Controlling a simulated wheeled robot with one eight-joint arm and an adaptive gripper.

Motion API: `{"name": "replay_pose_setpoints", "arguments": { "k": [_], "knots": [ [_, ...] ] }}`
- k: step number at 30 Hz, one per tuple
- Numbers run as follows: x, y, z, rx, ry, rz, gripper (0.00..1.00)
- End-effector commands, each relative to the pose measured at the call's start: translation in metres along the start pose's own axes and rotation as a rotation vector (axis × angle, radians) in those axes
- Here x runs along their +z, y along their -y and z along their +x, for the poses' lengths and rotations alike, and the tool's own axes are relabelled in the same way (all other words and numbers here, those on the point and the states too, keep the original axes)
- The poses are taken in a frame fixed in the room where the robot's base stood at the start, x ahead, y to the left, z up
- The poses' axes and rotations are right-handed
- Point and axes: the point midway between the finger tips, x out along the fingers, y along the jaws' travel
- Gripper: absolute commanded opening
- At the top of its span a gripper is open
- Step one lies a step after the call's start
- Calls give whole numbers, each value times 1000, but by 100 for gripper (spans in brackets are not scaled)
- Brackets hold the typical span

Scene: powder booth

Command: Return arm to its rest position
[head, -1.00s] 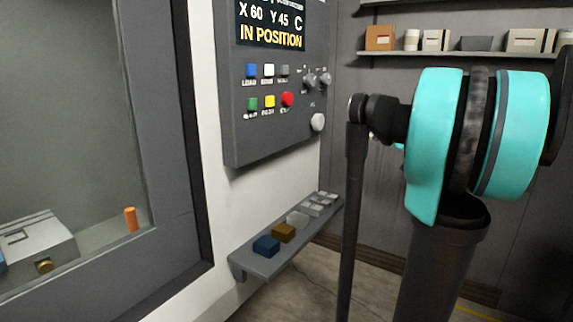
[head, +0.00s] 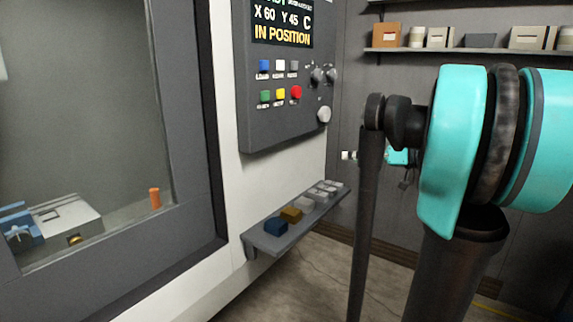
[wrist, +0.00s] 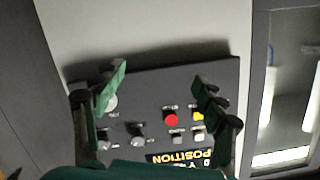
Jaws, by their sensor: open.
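My arm rises at the right of the head view, with a turquoise joint and dark links. In the wrist view my gripper (wrist: 160,78) is open, its two green fingers apart with nothing between them. Beyond the fingers is the control panel (wrist: 150,100), seen upside down, with its red button and knobs. The fingers look apart from the panel, but the distance is hard to judge. In the head view the panel (head: 290,120) hangs on the white machine wall and its display reads IN POSITION. The gripper's fingers are not clearly seen in the head view.
A small shelf (head: 262,243) below the panel holds blue, brown and pale blocks. At left, a window shows a grey vise-like block (head: 70,222) and an orange cylinder (head: 154,198). A wall shelf (head: 440,50) with boxes is at the back right. Floor shows between.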

Motion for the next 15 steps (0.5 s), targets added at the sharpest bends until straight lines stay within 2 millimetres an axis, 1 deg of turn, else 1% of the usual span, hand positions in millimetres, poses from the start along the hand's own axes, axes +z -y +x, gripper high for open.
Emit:
{"name": "replay_pose_setpoints", "arguments": {
  "k": [1,5,8,9,11,12,14,15],
  "knots": [
    [15,4,8,6,35,23,71],
    [60,11,25,42,147,101,71],
    [108,19,38,94,261,175,71],
    [132,23,43,125,315,208,71],
    [173,29,47,185,403,257,71],
    [201,33,48,234,461,287,71],
    [242,38,46,318,542,325,71],
    [267,41,42,379,590,343,71]
  ]
}}
